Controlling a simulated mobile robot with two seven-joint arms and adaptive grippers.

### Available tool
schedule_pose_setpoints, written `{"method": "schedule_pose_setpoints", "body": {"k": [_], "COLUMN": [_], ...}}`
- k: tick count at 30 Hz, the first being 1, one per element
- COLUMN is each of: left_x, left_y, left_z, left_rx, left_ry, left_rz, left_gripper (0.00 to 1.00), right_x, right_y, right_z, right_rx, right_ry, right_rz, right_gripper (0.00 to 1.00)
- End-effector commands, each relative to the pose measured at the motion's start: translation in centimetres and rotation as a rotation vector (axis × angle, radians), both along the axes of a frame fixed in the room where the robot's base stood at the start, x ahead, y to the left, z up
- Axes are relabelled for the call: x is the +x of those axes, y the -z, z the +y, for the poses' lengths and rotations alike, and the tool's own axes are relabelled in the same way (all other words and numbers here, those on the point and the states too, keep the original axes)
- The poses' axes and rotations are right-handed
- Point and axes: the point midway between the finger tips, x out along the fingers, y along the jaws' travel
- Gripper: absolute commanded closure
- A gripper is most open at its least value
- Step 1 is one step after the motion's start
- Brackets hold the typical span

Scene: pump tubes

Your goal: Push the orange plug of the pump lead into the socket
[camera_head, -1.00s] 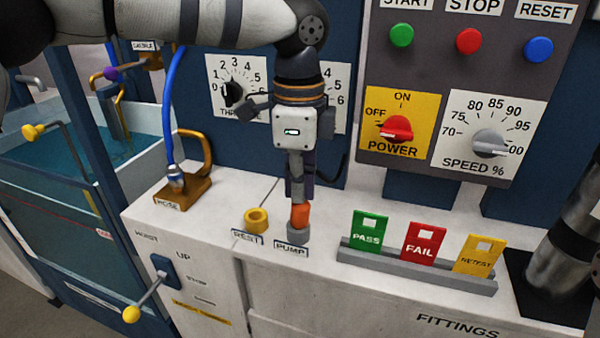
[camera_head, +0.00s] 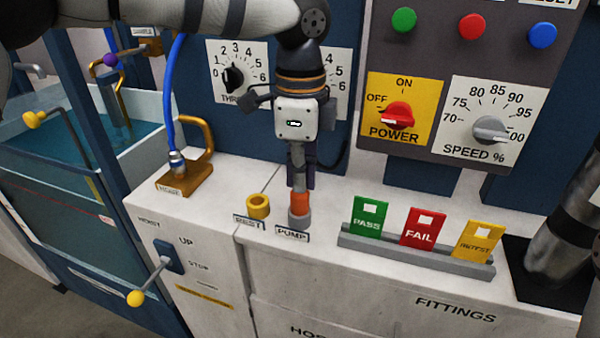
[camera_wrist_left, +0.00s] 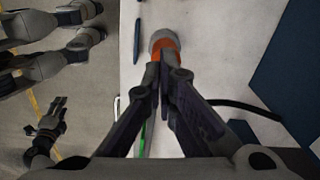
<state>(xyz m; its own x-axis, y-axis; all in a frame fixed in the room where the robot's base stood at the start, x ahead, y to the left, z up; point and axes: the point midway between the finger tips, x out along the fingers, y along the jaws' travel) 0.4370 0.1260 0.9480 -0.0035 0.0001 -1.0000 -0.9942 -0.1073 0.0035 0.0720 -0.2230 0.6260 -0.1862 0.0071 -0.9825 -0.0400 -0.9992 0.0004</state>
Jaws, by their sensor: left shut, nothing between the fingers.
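The orange plug (camera_head: 299,202) stands upright at the grey socket (camera_head: 299,219), by the PUMP label (camera_head: 292,234). Its lower end meets the socket's rim; how deep it sits I cannot tell. My left gripper (camera_head: 299,188) points down directly above the plug, shut and empty, with its fingertips at the plug's top. In the left wrist view, the shut fingertips (camera_wrist_left: 166,70) lie over the orange plug (camera_wrist_left: 165,45), with the grey socket (camera_wrist_left: 163,37) beyond. A gripper (camera_wrist_left: 50,118), apparently my right one, hangs at the left there; its jaw state is unclear.
A yellow REST ring (camera_head: 258,206) stands just left of the socket. A rack (camera_head: 415,252) with PASS, FAIL and RETEST cards is to the right. The control panel (camera_head: 450,150) rises behind. A blue hose (camera_head: 172,100) hangs at the left.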

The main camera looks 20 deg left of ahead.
Motion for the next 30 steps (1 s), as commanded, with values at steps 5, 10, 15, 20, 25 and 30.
{"method": "schedule_pose_setpoints", "body": {"k": [5, 10, 15, 20, 25, 30], "left_x": [0.0, 0.1, 0.1, 0.1, 0.1, 0.0], "left_y": [-2.7, -3.7, -7.5, -11.6, -14.2, -14.7], "left_z": [0.0, 0.0, 0.0, 0.0, 0.0, 0.0], "left_rx": [0.002, 0.000, 0.000, 0.000, 0.000, -0.001], "left_ry": [-0.001, 0.000, -0.003, -0.003, -0.002, 0.000], "left_rz": [-0.017, -0.010, -0.012, -0.012, -0.009, -0.007], "left_gripper": [1.00, 1.00, 1.00, 1.00, 1.00, 1.00], "right_x": [1.1, 1.2, 1.2, 1.2, 1.2, 1.2], "right_y": [-1.0, -1.2, -1.1, -1.1, -1.1, -1.1], "right_z": [0.0, 0.0, 0.0, 0.0, 0.0, 0.0], "right_rx": [0.000, 0.000, 0.000, 0.000, 0.000, 0.000], "right_ry": [0.000, 0.000, 0.000, 0.000, 0.000, 0.000], "right_rz": [-0.042, -0.046, -0.044, -0.044, -0.044, -0.043], "right_gripper": [0.60, 0.60, 0.60, 0.60, 0.60, 0.60]}}
